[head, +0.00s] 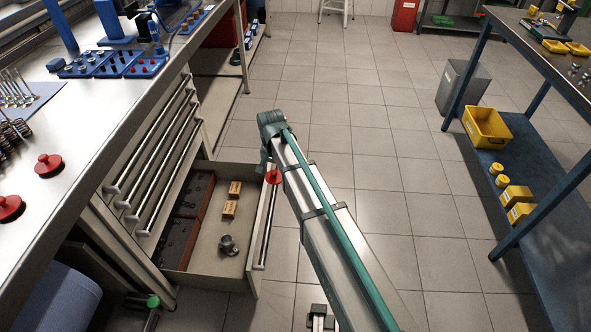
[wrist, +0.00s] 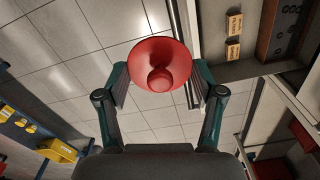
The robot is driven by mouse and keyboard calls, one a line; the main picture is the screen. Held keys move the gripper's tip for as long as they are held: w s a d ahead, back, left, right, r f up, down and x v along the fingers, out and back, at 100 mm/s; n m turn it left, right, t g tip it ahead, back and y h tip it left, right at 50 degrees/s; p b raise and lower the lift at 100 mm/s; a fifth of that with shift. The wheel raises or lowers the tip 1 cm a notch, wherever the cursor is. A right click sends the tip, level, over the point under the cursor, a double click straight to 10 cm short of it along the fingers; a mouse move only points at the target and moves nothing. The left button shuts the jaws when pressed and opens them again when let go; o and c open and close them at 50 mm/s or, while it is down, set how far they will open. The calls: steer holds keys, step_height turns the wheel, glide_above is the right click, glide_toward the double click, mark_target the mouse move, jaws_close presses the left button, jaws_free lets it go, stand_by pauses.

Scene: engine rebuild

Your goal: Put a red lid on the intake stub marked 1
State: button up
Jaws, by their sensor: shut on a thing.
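My gripper (wrist: 160,88) is shut on a red lid (wrist: 158,62) with a wide round flange and a knob. In the wrist view the lid sits between the two fingertips. In the head view the held lid (head: 273,177) hangs near the front edge of the open drawer, with the arm partly covering the gripper. Two more red lids stand on the bench at the left, one farther back (head: 48,165) and one nearer at the picture's edge (head: 10,207). I cannot make out an intake stub marked 1 in either view.
The open drawer (head: 205,262) holds small tan boxes (head: 230,209), a dark metal part (head: 229,245) and dark brown trays. The steel bench (head: 95,125) carries blue racks and metal parts. A blue shelf table with yellow bins (head: 487,127) stands right. The tiled floor between is clear.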

steer(key=a+f+m+b, duration=0.1)
steer(key=a+f+b, duration=0.6)
steer(key=f, duration=0.6)
steer(key=w+a+f+m+b, duration=0.1)
steer(key=a+f+m+b, duration=0.1)
steer(key=a+f+b, duration=0.6)
steer(key=a+f+m+b, duration=0.2)
steer(key=a+f+b, duration=0.6)
steer(key=f, duration=1.2)
steer(key=shift+w+a, duration=0.3)
steer(key=shift+a, duration=0.3)
steer(key=shift+f+p, duration=0.3)
steer(key=shift+p, duration=0.4)
steer(key=shift+f, duration=0.65)
steer(key=shift+r+p, duration=0.1)
steer(key=shift+p, duration=0.45)
steer(key=shift+f+p, duration=0.25)
steer(key=shift+p, duration=0.1)
